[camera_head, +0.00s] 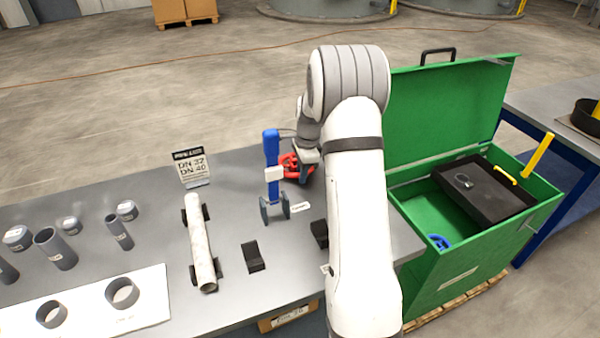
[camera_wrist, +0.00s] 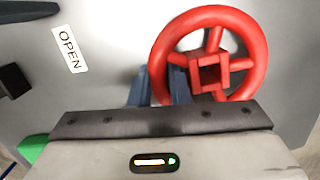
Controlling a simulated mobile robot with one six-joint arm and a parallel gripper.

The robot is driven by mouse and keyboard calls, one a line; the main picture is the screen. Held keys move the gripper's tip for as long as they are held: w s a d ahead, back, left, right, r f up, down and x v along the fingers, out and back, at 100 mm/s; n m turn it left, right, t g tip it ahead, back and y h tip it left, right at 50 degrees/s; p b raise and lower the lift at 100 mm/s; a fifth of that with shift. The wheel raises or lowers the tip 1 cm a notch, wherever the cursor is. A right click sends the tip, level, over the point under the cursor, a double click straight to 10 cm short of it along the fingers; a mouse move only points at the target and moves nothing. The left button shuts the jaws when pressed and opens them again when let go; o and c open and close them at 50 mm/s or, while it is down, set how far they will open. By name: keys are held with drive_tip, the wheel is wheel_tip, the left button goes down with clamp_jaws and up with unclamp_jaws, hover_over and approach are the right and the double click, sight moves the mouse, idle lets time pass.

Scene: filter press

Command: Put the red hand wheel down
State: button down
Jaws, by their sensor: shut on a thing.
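The red hand wheel (camera_wrist: 248,75) has a square hub with a square hole and lies face-on below my gripper in the wrist view. My gripper (camera_wrist: 159,75) has its two dark blue fingers on either side of the wheel's rim, one inside the ring and one outside, shut on it. In the head view the wheel (camera_head: 287,161) shows at the grey bench's far edge, partly hidden by my arm. Whether the wheel touches the bench top cannot be told.
A blue upright handle (camera_head: 271,150) on a forked foot stands just left of the wheel. An OPEN label (camera_wrist: 69,49) lies nearby. A pale pipe (camera_head: 201,245) rests on black blocks further left. An open green chest (camera_head: 455,115) stands right of the bench (camera_head: 235,195).

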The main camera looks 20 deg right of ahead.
drive_tip(key=c, duration=1.3)
unclamp_jaws()
drive_tip(key=shift+c, duration=0.2)
wheel_tip(320, 180, up, 12)
drive_tip(key=d, duration=0.1)
drive_tip(key=shift+d, duration=0.25)
